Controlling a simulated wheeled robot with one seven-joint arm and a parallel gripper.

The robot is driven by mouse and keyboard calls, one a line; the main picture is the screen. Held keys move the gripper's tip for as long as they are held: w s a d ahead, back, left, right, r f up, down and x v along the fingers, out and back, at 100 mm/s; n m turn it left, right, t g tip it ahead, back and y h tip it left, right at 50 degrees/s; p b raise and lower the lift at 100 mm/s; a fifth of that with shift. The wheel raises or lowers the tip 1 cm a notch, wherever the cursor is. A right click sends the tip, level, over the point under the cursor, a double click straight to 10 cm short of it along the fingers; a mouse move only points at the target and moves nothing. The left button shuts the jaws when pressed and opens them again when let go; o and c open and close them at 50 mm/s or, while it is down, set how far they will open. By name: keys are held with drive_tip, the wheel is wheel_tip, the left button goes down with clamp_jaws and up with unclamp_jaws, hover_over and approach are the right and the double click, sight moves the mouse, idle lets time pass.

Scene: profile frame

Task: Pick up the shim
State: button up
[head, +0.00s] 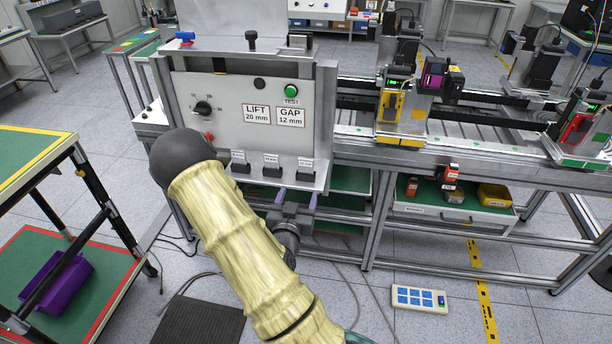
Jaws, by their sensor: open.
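A grey profile-frame station carries an upright panel (235,118) with plates reading "LIFT 20 mm" and "GAP 12 mm". Three small dark blocks sit in a row along its lower edge: a left block (240,168), a middle block (272,172) and a right block (305,177). Each has a small white label above it, too small to read surely. They may be shims; I cannot tell which one is meant. My gripper (297,193) is open, with purplish fingers just below the right block. No object shows between them. My pale ribbed arm covers the panel's lower left.
A knob (203,108) and green TEST button (291,91) are on the panel. Rails with yellow and black units (392,105) run right. A drawer (450,212) with orange and yellow boxes is below. A green-topped cart (30,165) stands left; a blue-buttoned box (419,298) lies on the floor.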

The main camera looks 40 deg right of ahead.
sight(305, 165)
drive_tip(key=x, duration=0.9)
drive_tip(key=shift+w+d+r+p, duration=0.15)
drive_tip(key=shift+d+p, duration=0.05)
drive_tip(key=shift+p, duration=0.1)
drive_tip(key=shift+w+d, duration=0.25)
drive_tip(key=shift+d, duration=0.05)
drive_tip(key=p+x, duration=0.2)
drive_tip(key=x, duration=0.2)
drive_tip(key=shift+w+r, duration=0.15)
drive_tip(key=shift+w, duration=0.2)
drive_tip(key=shift+w+d, duration=0.2)
drive_tip(key=shift+d, duration=0.1)
drive_tip(key=c, duration=1.1)
